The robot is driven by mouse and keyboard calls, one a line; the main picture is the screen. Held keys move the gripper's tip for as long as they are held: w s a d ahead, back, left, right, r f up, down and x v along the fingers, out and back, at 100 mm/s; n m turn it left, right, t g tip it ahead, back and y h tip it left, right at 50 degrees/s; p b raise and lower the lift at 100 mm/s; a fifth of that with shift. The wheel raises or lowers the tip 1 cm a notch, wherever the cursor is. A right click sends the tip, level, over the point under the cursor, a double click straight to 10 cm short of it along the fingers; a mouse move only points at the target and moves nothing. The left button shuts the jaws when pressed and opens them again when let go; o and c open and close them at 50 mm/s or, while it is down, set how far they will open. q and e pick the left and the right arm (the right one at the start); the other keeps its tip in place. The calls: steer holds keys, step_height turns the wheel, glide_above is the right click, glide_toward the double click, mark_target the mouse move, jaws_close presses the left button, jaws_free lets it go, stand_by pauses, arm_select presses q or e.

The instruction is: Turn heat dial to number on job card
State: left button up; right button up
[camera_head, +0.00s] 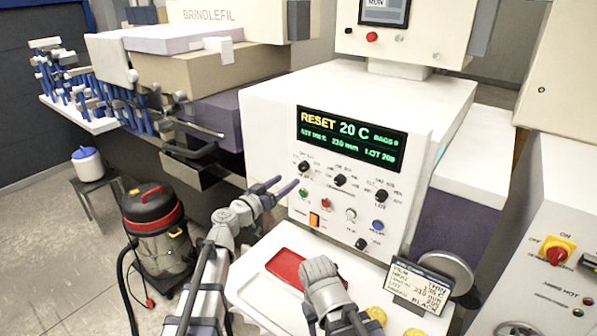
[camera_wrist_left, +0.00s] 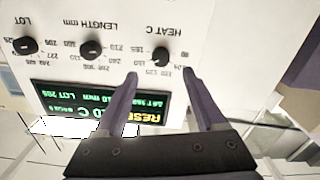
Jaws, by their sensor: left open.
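The heat dial (camera_head: 303,166) is a black knob, the leftmost of three on the white machine's panel. In the left wrist view, upside down, the heat dial (camera_wrist_left: 160,57) sits under "HEAT C". My left gripper (camera_head: 279,185) is open and empty, just in front of the panel. In the wrist view its fingertips (camera_wrist_left: 160,74) lie either side of the dial's line, short of it; no contact shows. The job card (camera_head: 420,289) stands at the lower right; its heat line is too small to read surely. The display (camera_head: 352,138) reads "RESET 20 C".
The length dial (camera_head: 340,180) and lot dial (camera_head: 381,196) are to the right. Buttons and a lit orange switch (camera_head: 314,220) sit below. A red-and-black vacuum (camera_head: 155,235) stands on the floor at left.

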mark_target(301, 168)
arm_select(q)
steer(key=shift+x, duration=4)
steer(key=shift+a+r, duration=0.1)
steer(key=shift+c, duration=0.2)
jaws_close()
